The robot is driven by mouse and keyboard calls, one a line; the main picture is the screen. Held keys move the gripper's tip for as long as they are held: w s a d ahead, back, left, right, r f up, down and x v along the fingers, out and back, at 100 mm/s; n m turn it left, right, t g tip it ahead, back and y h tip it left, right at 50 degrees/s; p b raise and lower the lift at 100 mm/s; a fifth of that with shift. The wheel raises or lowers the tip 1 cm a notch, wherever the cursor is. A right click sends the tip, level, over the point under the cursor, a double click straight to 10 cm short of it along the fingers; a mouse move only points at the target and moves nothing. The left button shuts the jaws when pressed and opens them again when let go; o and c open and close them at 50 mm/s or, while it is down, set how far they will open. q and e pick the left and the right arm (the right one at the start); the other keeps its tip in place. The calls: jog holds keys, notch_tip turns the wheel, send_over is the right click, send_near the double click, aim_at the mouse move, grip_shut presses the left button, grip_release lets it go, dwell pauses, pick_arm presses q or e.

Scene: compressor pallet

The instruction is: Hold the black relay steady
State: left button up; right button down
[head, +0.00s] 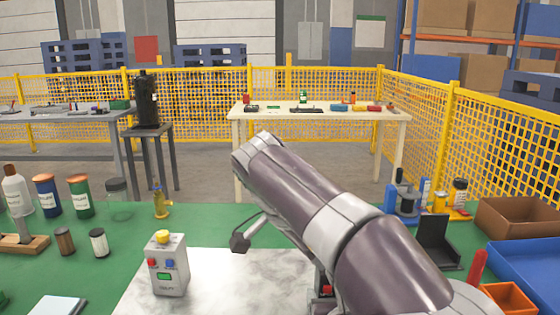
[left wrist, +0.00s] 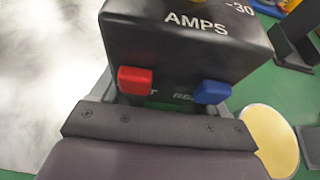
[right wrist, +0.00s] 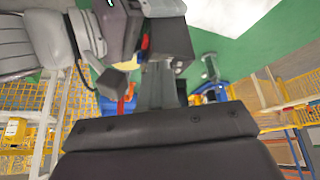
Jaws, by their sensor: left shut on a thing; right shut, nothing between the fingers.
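The black relay (left wrist: 186,45) fills the top of the left wrist view, with AMPS lettering, a red terminal and a blue terminal on its near side. My left gripper (left wrist: 160,96) is shut on it, a finger at either side. In the right wrist view a dark block with a red part (right wrist: 172,44), probably the relay, is just beyond my right gripper (right wrist: 157,76). The right gripper is shut and empty; I cannot tell whether it touches the block. In the head view my arm hides both grippers and most of the relay.
A grey box with a yellow button (head: 168,265) stands on the pale mat (head: 215,275). Cans and bottles stand on the green table at left. A black stand (head: 436,245), an orange bin (head: 506,299) and a brown box (head: 518,216) are at right.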

jog(key=shift+f, duration=0.25)
jog(key=shift+w+d, duration=0.25)
jog(key=shift+w, duration=0.05)
dwell(0.5)
jog(key=shift+w+a, duration=0.1)
jog(key=shift+a, duration=0.05)
jog(key=shift+w+a, duration=0.2)
jog(key=shift+w, duration=0.15)
jog(key=shift+w+a, duration=0.1)
jog(key=shift+w, duration=0.2)
dwell(0.3)
